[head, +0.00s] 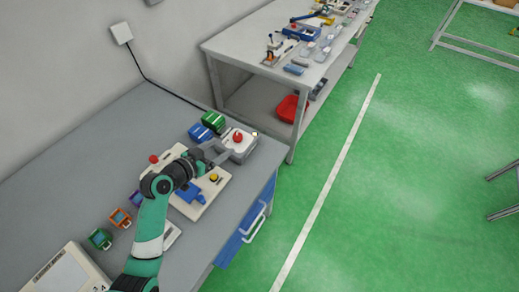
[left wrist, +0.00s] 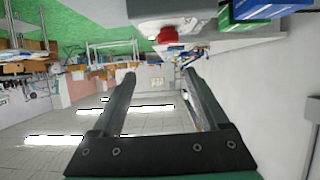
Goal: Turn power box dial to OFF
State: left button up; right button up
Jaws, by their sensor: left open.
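The power box (head: 247,141) is a pale grey box near the far right end of the grey bench, with a red dial (head: 238,137) on top. My left gripper (head: 226,151) is just left of the box, beside it in the head view, with its jaws open and empty. In the left wrist view the open fingers (left wrist: 158,74) point past the box (left wrist: 175,10), and the red dial (left wrist: 168,35) shows above and between them, apart from both. The dial's pointer and markings are too small to read. My right gripper is in neither view.
Blue and green boxes (head: 213,121) stand close behind the power box. A white board with a blue part and yellow knob (head: 213,177) lies below my gripper. Orange and green devices (head: 120,217) stand along the bench. A black cable runs from a wall socket (head: 121,33).

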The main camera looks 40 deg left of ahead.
aim_at(237, 136)
pick_arm(q)
jog(key=shift+s+a+f, duration=0.3)
jog(key=shift+s+f, duration=0.05)
jog(key=shift+f, duration=0.15)
jog(key=shift+s+a+f, duration=0.3)
jog(key=shift+f, duration=0.2)
jog(key=b+x, duration=0.2)
jog(key=x, duration=0.1)
jog(key=b+x, duration=0.2)
jog(key=x, duration=0.2)
jog(key=b+x, duration=0.2)
jog(key=x, duration=0.1)
jog(key=shift+w+a+b, duration=0.2)
jog(key=shift+a+b, duration=0.05)
jog(key=shift+b, duration=0.1)
jog(key=shift+w+f, duration=0.1)
jog(key=shift+w, duration=0.55)
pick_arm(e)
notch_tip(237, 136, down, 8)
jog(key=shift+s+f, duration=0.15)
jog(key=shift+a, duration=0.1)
pick_arm(q)
grip_shut()
